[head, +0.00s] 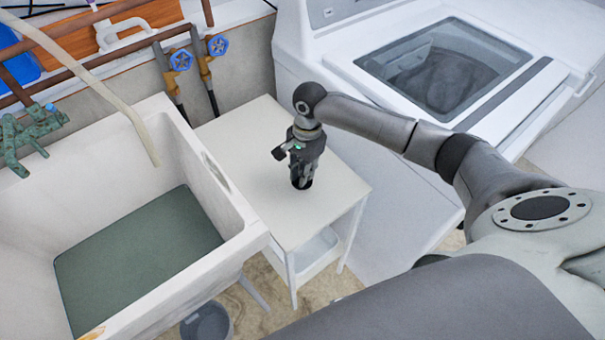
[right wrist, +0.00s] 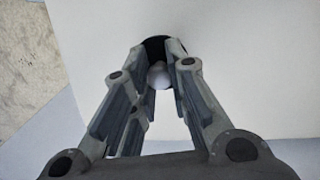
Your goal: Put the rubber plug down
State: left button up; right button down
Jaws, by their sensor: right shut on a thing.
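My right gripper (head: 301,178) points down over the white side table (head: 245,145), near the middle of its top. It is shut on the rubber plug (right wrist: 155,47). In the right wrist view the plug shows as a dark round piece with a pale rounded knob between the fingertips. The fingers hide part of it. In the head view a dark bit of it shows at the fingertips, at or just above the tabletop; I cannot tell if it touches. My left gripper is not in view.
A utility sink (head: 255,232) with dark greenish water stands left of the table. A white washing machine (head: 330,80) stands to the right and behind. Blue-handled valves (head: 218,46) are on the wall behind. A grey bucket (head: 207,325) is on the floor. The tabletop around the gripper is clear.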

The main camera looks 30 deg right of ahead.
jog(key=shift+f, duration=0.75)
jog(key=shift+f, duration=0.1)
jog(key=c, duration=1.4)
grip_release()
jog(key=r, duration=0.4)
jog(key=d+r, duration=0.1)
jog(key=r, duration=0.7)
jog(key=shift+w+d+r, duration=0.1)
jog(key=shift+w+d, duration=0.05)
jog(key=shift+w, duration=0.1)
